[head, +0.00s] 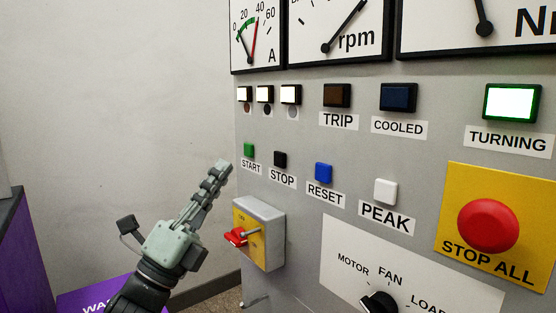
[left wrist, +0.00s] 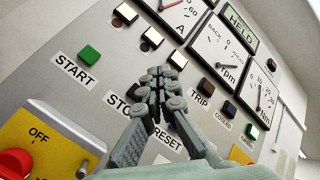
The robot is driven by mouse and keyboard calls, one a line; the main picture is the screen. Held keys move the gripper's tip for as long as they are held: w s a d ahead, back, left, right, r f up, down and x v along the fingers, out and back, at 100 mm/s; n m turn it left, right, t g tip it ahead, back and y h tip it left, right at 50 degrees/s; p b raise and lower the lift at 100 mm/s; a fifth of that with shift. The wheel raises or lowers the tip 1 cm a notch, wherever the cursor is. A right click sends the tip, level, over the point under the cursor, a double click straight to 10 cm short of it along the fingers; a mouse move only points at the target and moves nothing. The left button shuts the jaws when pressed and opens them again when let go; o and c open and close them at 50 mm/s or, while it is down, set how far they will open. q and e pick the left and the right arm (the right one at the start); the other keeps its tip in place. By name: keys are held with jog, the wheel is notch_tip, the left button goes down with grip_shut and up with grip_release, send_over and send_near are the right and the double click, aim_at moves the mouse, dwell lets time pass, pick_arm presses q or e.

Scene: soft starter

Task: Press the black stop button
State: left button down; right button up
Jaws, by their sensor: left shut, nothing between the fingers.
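The black stop button (head: 280,159) sits on the grey panel above its STOP label (head: 282,177), between the green start button (head: 249,150) and the blue reset button (head: 323,173). My left gripper (head: 222,168) is shut and empty, its fingers pointing up and right, left of the start button in the head view. In the left wrist view the shut fingertips (left wrist: 158,72) cover part of the panel; the STOP label (left wrist: 122,104) shows partly beside them, and I cannot make out the stop button there. My right gripper is not in view.
A yellow-faced switch box with a red handle (head: 236,237) juts from the panel below the start button. A red STOP ALL button (head: 487,226) and a white PEAK button (head: 385,192) are to the right. The green TURNING lamp (head: 511,103) is lit. A plain wall is behind my gripper.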

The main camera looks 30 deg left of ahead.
aim_at(280, 159)
pick_arm(q)
jog(key=w+d, duration=0.3)
jog(key=w, duration=0.4)
jog(key=shift+w, duration=0.3)
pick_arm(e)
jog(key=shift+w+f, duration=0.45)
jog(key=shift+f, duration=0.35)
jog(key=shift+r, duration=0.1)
pick_arm(q)
jog(key=shift+w+d, duration=0.1)
jog(key=shift+w+d, duration=0.1)
jog(key=shift+w, duration=0.2)
